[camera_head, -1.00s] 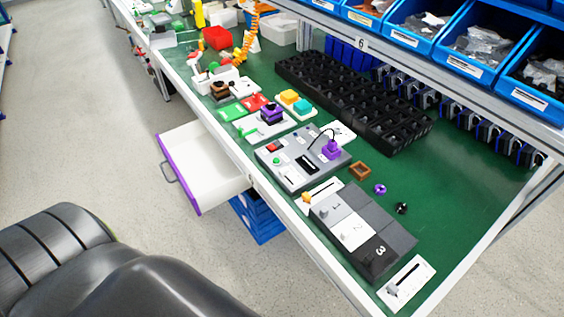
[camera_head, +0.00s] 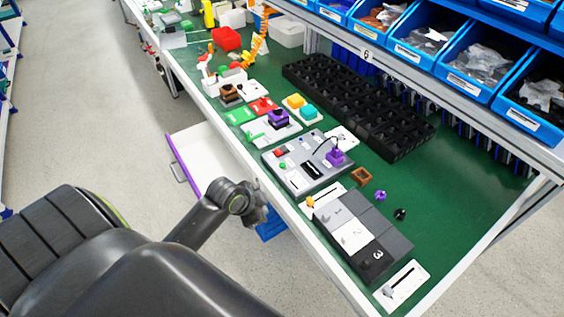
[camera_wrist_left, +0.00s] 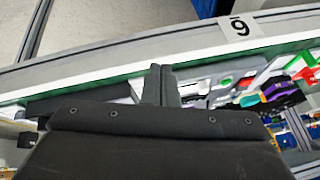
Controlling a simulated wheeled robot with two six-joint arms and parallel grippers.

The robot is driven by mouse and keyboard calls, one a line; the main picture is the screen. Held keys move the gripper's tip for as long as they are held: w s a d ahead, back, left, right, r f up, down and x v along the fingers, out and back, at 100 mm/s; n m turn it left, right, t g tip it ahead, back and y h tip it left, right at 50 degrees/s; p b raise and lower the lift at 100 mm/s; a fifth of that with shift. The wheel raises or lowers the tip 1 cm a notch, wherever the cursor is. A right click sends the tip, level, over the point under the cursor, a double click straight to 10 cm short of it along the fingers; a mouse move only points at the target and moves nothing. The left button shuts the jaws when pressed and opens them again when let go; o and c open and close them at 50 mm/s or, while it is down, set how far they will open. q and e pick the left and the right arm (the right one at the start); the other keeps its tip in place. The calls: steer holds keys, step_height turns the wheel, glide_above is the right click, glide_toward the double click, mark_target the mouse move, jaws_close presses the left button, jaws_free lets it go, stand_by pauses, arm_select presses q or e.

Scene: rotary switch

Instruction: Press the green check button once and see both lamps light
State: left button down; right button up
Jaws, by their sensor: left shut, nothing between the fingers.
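A grey control panel (camera_head: 308,178) lies on the bench with a red button (camera_head: 279,152), a small green button (camera_head: 282,166), a black slot and a purple plug piece (camera_head: 336,156) on a black cable. I cannot tell which parts are lamps or whether any is lit. My left gripper (camera_head: 258,210) is at the bench's front edge, below and left of the panel in the head view, apart from the green button. In the left wrist view its fingers (camera_wrist_left: 161,84) are together and empty. My right gripper is not in view.
An open white drawer (camera_head: 199,156) with a purple front sticks out below the bench edge. Grey numbered blocks (camera_head: 372,245) and a white slider plate (camera_head: 404,286) lie toward the near end. A black grid tray (camera_head: 358,108) stands behind. Green surface (camera_head: 455,215) is free at right.

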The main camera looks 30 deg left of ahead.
arm_select(q)
steer(key=w+a+r+m+t+h, duration=0.1)
steer(key=w+a+r+m, duration=0.2)
steer(key=w, duration=0.9)
step_height(320, 180, up, 5)
steer(key=m+t, duration=0.2)
glide_above(279, 166)
steer(key=shift+f+h, duration=0.15)
steer(key=shift+h, duration=0.15)
steer(key=shift+f, duration=0.1)
step_height(279, 166, down, 9)
steer(key=b, duration=0.7)
stand_by(0.4)
steer(key=shift+f+b, duration=0.25)
steer(key=shift+b, duration=0.15)
